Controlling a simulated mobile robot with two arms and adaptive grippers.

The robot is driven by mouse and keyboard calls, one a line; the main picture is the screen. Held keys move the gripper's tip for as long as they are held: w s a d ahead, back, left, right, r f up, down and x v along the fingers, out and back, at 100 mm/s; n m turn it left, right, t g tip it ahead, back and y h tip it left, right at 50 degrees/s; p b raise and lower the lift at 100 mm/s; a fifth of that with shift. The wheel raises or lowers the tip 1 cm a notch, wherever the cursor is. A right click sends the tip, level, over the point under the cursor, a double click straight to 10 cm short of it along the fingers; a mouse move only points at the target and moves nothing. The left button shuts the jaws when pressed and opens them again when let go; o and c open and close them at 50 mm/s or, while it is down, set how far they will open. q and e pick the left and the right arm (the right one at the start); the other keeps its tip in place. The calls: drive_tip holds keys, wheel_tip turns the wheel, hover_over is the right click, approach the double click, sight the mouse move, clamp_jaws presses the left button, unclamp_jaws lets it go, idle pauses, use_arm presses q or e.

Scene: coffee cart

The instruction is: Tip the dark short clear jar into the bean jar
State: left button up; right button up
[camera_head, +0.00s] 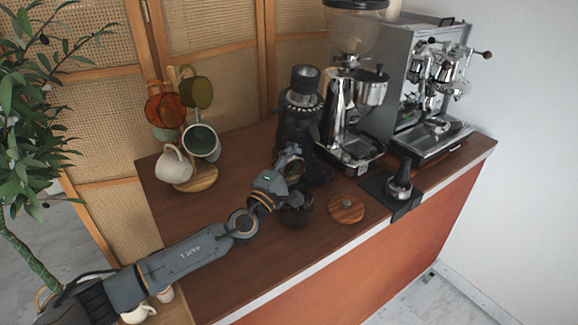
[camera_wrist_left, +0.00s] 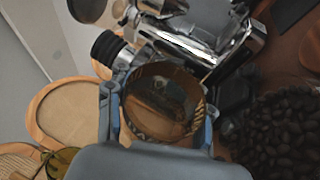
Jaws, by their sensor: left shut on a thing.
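My left gripper (camera_head: 289,163) is shut on the short clear jar (camera_wrist_left: 163,103), whose round glass mouth shows between the two fingers in the wrist view. The inside of this jar looks brown and see-through, and I make out no clear heap of beans in it. The bean jar (camera_head: 298,212) stands on the counter just below the gripper, partly covered by the wrist. In the wrist view the bean jar (camera_wrist_left: 285,135) is at the right, filled with dark beans, with the held jar beside it in the picture. The right gripper is not in view.
A round wooden lid (camera_head: 346,209) lies right of the bean jar. A tamper (camera_head: 399,185) on a black mat, a dark grinder (camera_head: 298,125), a chrome grinder (camera_head: 352,115) and an espresso machine (camera_head: 435,100) stand behind and right. A mug stand (camera_head: 200,180) is at the left.

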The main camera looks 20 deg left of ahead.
use_arm(q)
drive_tip(key=shift+a+r, duration=0.1)
drive_tip(key=shift+w+n+p, duration=0.1)
drive_tip(key=shift+n+p, duration=0.4)
drive_tip(key=shift+p, duration=0.15)
drive_tip(key=n+p, duration=0.1)
drive_tip(key=f+n+g+y+p, duration=0.1)
drive_tip(key=n+p, duration=0.1)
drive_tip(key=shift+w+a+n, duration=0.2)
drive_tip(key=shift+a+n, duration=0.1)
drive_tip(key=shift+a, duration=0.1)
drive_tip(key=shift+f+n+g+y+p, duration=0.25)
drive_tip(key=shift+n+g+y+p, duration=0.15)
drive_tip(key=shift+p, duration=0.2)
drive_tip(key=n+p, duration=0.1)
drive_tip(key=p, duration=0.1)
drive_tip(key=n+g+p, duration=0.1)
drive_tip(key=p, duration=0.1)
drive_tip(key=a+f+n+g+p, duration=0.1)
drive_tip(key=n+p, duration=0.1)
drive_tip(key=shift+w, duration=0.35)
drive_tip(key=shift+w+a+n+g+h+p, duration=0.25)
drive_tip(key=shift+w+a+n+g+p, duration=0.55)
drive_tip(key=shift+p, duration=1.05)
drive_tip(key=shift+w+a+n+g+h+p, duration=0.15)
drive_tip(key=shift+n+g+p, duration=0.3)
drive_tip(key=shift+n+p, duration=1.05)
drive_tip(key=shift+w+a+n+g+h+p, duration=0.4)
drive_tip(key=shift+n+g+p, duration=0.3)
drive_tip(key=shift+p, duration=1.45)
